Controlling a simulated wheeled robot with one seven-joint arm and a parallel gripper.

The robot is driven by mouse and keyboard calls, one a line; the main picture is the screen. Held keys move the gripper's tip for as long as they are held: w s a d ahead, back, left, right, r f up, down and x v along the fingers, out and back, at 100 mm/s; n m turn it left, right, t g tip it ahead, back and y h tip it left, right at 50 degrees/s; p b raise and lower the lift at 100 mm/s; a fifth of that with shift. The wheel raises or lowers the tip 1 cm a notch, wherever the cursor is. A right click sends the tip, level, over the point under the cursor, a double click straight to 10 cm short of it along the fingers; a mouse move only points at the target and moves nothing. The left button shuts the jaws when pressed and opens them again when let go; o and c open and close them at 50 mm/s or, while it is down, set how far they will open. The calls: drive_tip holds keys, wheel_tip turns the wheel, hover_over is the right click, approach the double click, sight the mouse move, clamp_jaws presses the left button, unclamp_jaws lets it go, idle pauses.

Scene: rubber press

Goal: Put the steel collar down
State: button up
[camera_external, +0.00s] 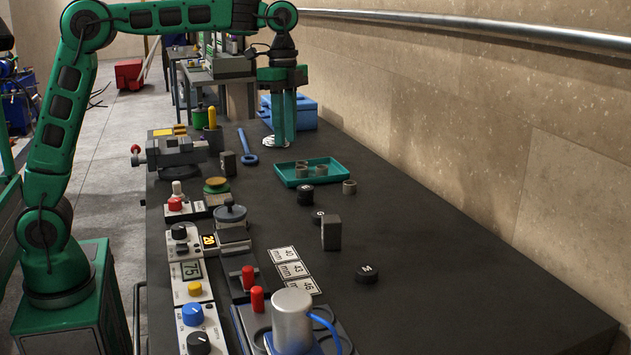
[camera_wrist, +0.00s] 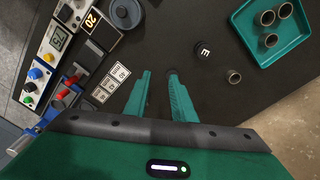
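A short grey ring (camera_external: 349,187), which looks like a steel collar, stands on the dark bench just outside the teal tray (camera_external: 345,172). It also shows in the wrist view (camera_wrist: 233,77). Similar grey rings (camera_wrist: 270,40) stand inside the tray. I cannot tell which ring is the task's collar. My gripper (camera_external: 285,143) points down over the far part of the bench, beyond the tray and apart from the rings. In the wrist view its two green fingers (camera_wrist: 159,74) stand apart, with only bench visible between them. A dark shape at the right fingertip is unclear.
Black lettered pucks (camera_external: 366,274) and an upright dark block (camera_external: 330,233) stand on the bench. Size labels (camera_external: 292,269) and control boxes (camera_external: 191,270) line the left side. A blue box (camera_external: 302,112) is behind my gripper. The right front bench is clear.

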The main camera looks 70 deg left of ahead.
drive_tip(key=s+d+f+n, duration=0.1)
drive_tip(key=s+d+f, duration=0.2)
drive_tip(key=s, duration=0.7)
drive_tip(key=s+d+f+n, duration=0.1)
drive_tip(key=s+d+f, duration=0.2)
drive_tip(key=s, duration=0.7)
drive_tip(key=s+d+f+n, duration=0.1)
drive_tip(key=s+d+f, duration=0.2)
drive_tip(key=s, duration=0.7)
drive_tip(key=s+a+f, duration=0.1)
drive_tip(key=s+f, duration=0.2)
drive_tip(key=s, duration=0.3)
drive_tip(key=s+a+f+n, duration=0.1)
drive_tip(key=s+f, duration=0.3)
drive_tip(key=s, duration=0.1)
drive_tip(key=shift+s+y, duration=0.35)
drive_tip(key=shift+y, duration=0.05)
